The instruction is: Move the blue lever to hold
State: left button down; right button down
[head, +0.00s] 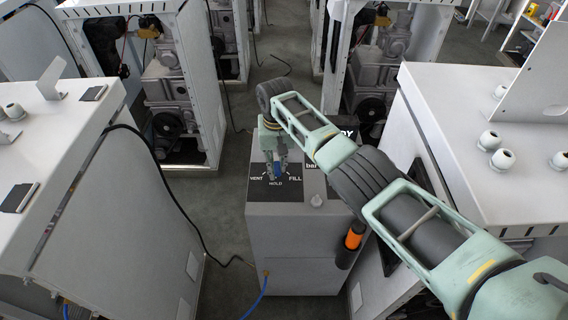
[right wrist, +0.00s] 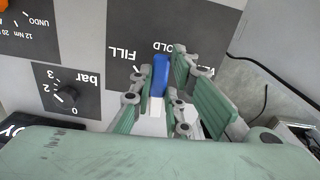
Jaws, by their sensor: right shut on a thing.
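The blue lever (right wrist: 160,76) is on a dark dial plate (right wrist: 178,22) with white labels on the front cabinet. In the head view the plate reads VENT at left, HOLD at the bottom and FILL at right; the lever (head: 278,171) is partly hidden by my gripper. In the right wrist view the labels are upside down, and the lever's tip lies between FILL and HOLD, close to HOLD. My right gripper (right wrist: 163,72) is shut on the lever, with a finger on each side; it also shows in the head view (head: 276,168). My left gripper is out of view.
The cabinet (head: 290,235) also carries a bar gauge knob (right wrist: 68,95) and an orange-handled tool (head: 354,238) in a holder on its side. White cabinets stand close at left (head: 60,130) and right (head: 470,130). A blue hose (head: 262,290) runs down the front.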

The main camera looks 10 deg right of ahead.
aim_at(276, 168)
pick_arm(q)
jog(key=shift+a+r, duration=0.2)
pick_arm(e)
jog(key=shift+w+a+r+m, duration=0.15)
jog(key=shift+a+m, duration=0.1)
jog(key=shift+m, duration=0.15)
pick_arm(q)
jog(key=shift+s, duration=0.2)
pick_arm(e)
jog(key=c, duration=1.7)
grip_release()
notch_tip(276, 168, up, 12)
jog(key=shift+f, duration=0.1)
